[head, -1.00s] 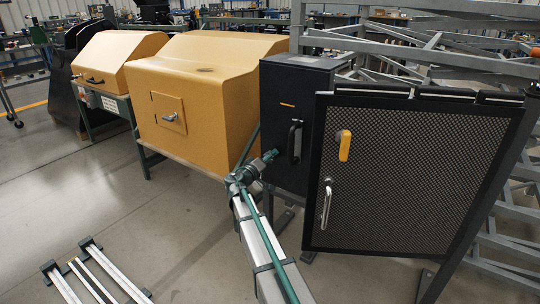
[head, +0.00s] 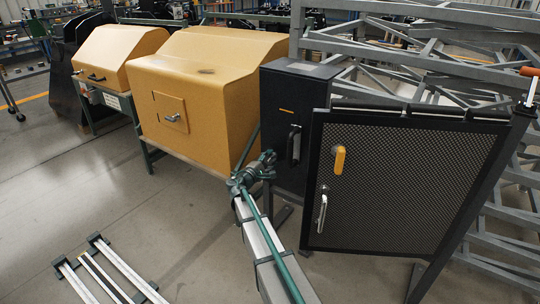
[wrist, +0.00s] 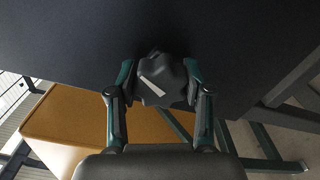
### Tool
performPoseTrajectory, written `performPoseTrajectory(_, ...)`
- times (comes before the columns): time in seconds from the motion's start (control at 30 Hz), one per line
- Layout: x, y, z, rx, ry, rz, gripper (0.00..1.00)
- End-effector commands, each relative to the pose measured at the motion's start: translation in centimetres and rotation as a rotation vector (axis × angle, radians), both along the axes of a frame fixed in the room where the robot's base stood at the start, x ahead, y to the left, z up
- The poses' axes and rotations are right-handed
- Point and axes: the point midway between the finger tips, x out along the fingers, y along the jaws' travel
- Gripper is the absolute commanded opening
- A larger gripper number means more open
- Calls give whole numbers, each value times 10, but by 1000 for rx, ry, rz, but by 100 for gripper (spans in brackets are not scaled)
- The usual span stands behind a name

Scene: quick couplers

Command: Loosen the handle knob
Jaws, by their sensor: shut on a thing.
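The handle knob (wrist: 160,84) is a dark, lobed knob with a pale bar mark on its face, seen in the wrist view against a dark panel. The pale bar is tilted, running down to the right. My gripper (wrist: 158,86) has one teal and grey finger on each side of the knob and is shut on it. In the head view my gripper (head: 268,158) is at the lower front of the black cabinet (head: 290,88), left of its black upright handle (head: 294,145). The knob cannot be made out in the head view.
A yellow enclosure (head: 205,75) stands close on the left of the cabinet. A mesh door panel (head: 400,185) with a yellow handle (head: 339,160) and a silver handle (head: 322,212) stands to the right. Rails (head: 105,270) lie on the floor at lower left.

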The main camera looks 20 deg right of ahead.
Motion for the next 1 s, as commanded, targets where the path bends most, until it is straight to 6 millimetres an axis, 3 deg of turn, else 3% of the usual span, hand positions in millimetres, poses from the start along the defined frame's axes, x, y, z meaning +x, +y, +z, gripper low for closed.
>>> performPoseTrajectory(0.5,0,0,3,-219,365,-1,15)
performPoseTrajectory(1.0,0,0,1,-291,480,0,15)
